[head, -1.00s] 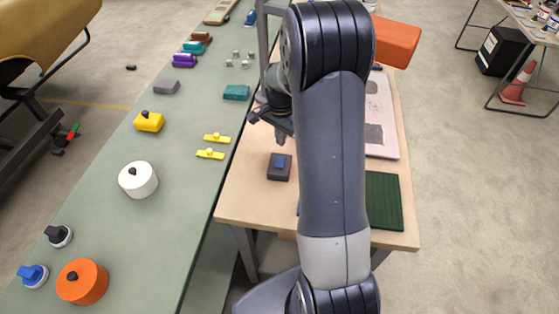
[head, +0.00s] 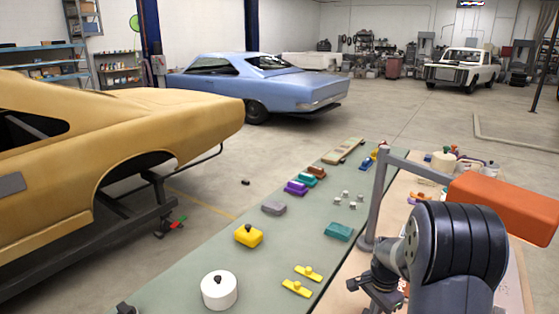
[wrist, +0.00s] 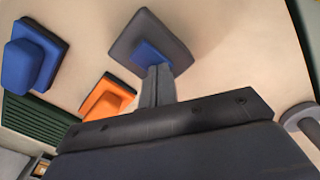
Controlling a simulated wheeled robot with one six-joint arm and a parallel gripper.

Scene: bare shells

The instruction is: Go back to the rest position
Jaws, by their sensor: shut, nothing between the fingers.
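My gripper (wrist: 158,72) is shut and empty. In the wrist view its fingers point toward a dark grey block with a blue top (wrist: 122,47). The fingertips overlap the blue top in the picture; I cannot tell whether they touch it. In the head view the wrist end of my arm shows at the bottom right, over the wooden table, with the fingertips hard to make out.
In the wrist view a blue block (wrist: 30,62) and an orange block (wrist: 107,98) lie near a dark green mat (wrist: 35,125). A grey post (head: 374,205) carries an orange box (head: 505,205) above my arm. The green bench (head: 190,270) holds several sanding blocks.

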